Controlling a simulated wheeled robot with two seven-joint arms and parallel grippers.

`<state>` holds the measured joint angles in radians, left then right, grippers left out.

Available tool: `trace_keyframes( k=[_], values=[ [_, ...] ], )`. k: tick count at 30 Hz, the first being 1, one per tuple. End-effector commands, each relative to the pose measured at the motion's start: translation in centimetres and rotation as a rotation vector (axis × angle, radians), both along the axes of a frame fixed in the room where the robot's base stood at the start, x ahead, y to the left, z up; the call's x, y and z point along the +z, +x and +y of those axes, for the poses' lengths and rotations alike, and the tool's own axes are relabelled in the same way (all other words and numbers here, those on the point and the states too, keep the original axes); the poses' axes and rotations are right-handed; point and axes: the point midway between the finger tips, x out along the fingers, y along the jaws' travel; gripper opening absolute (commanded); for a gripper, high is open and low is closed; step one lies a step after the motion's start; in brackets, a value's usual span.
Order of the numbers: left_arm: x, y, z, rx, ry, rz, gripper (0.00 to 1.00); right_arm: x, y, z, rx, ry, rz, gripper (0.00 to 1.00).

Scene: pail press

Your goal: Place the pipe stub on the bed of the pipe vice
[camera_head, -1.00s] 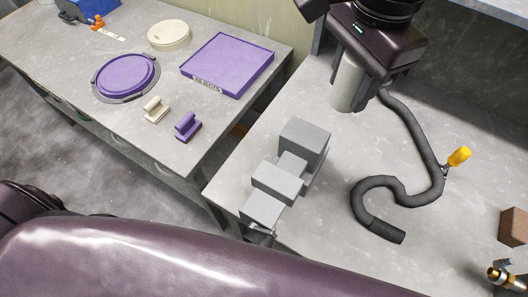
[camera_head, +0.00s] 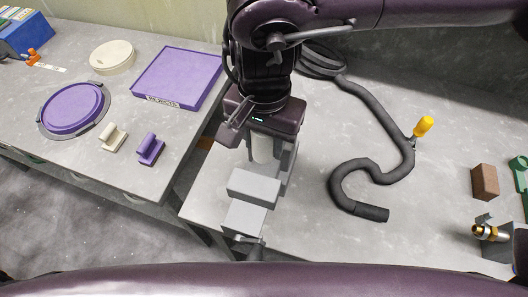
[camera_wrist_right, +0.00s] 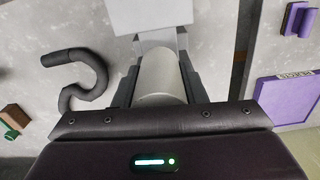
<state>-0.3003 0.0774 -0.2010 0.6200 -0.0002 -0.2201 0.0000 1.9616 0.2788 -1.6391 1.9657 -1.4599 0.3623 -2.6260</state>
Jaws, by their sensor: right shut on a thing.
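The pipe stub (camera_head: 263,149) is a pale, off-white cylinder. My right gripper (camera_head: 265,157) points down and is shut on it. In the right wrist view the stub (camera_wrist_right: 162,78) lies between the two dark fingers. The pipe vice (camera_head: 253,187) is made of grey blocks and stands at the left front of the right bench. The stub is over the vice, behind its front block; its rear block is mostly hidden by the gripper. The vice also shows beyond the fingertips in the wrist view (camera_wrist_right: 150,15). I cannot tell whether the stub touches the bed. My left gripper is not in view.
A dark hose (camera_head: 385,140) curls right of the vice, near a yellow-handled tool (camera_head: 423,126). A brown block (camera_head: 485,182) and a brass fitting (camera_head: 490,231) are at the right. The left table holds a purple tray (camera_head: 178,77) and a purple round lid (camera_head: 73,108).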

Motion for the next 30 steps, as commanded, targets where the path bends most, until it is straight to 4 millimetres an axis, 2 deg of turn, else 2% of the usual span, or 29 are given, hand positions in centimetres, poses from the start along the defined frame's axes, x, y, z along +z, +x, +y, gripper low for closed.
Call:
trace_keyframes(
  k=[5,12,25,26,30],
  values=[
    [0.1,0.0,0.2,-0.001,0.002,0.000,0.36,-1.5,0.0,0.0,0.000,-0.001,0.001,0.14],
    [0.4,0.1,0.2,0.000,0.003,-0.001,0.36,-4.6,0.0,0.0,-0.001,0.000,0.002,0.14],
    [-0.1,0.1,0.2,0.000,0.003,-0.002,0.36,-5.5,0.0,0.0,-0.001,0.000,-0.001,0.14],
    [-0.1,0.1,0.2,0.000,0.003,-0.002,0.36,-5.4,0.0,0.0,-0.001,0.000,-0.001,0.39],
    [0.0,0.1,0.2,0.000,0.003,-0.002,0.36,-5.3,0.0,0.0,-0.001,0.000,-0.001,0.57]
  ],
)
